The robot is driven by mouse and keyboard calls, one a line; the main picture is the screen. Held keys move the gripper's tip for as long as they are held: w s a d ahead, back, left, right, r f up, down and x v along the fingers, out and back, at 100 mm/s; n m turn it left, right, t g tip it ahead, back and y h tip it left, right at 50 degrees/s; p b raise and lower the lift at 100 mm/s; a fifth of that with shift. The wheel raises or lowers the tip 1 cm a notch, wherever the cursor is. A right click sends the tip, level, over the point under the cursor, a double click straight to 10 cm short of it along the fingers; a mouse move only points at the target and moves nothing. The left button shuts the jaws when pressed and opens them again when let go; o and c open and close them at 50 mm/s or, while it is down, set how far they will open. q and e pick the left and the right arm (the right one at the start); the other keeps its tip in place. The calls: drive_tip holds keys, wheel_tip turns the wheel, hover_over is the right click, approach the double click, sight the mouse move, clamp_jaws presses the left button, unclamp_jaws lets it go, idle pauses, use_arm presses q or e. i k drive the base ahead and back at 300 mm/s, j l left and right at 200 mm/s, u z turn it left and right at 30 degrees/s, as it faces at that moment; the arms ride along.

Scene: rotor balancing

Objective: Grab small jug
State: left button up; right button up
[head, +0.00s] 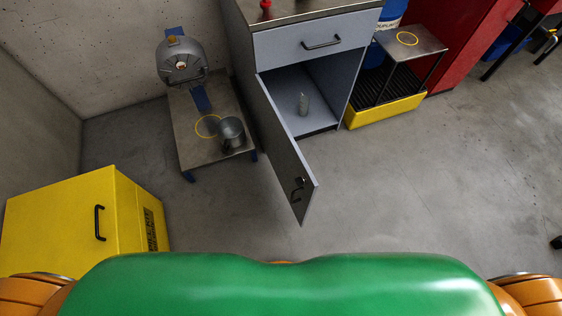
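A small grey metal jug or pot (232,134) stands upright on the low metal stand (190,148), at its front right corner, beside a yellow ring marking (208,126). Neither of my grippers is in view. Only parts of my own body show along the bottom edge.
The cabinet door (288,160) hangs open towards me, right of the stand. A round grey machine (181,60) sits at the stand's back. A yellow box (75,225) is at left, a yellow-based rack (385,110) at right. The floor between is clear.

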sight(304, 100)
drive_tip(key=i+l, duration=0.1)
drive_tip(key=l, duration=0.25)
drive_tip(key=i+l+z, duration=0.1)
drive_tip(key=l, duration=0.25)
drive_tip(key=i+l, duration=0.15)
drive_tip(key=l, duration=0.2)
drive_tip(key=i+l, duration=0.15)
drive_tip(key=l, duration=0.2)
drive_tip(key=i+l+z, duration=0.1)
drive_tip(key=l, duration=0.25)
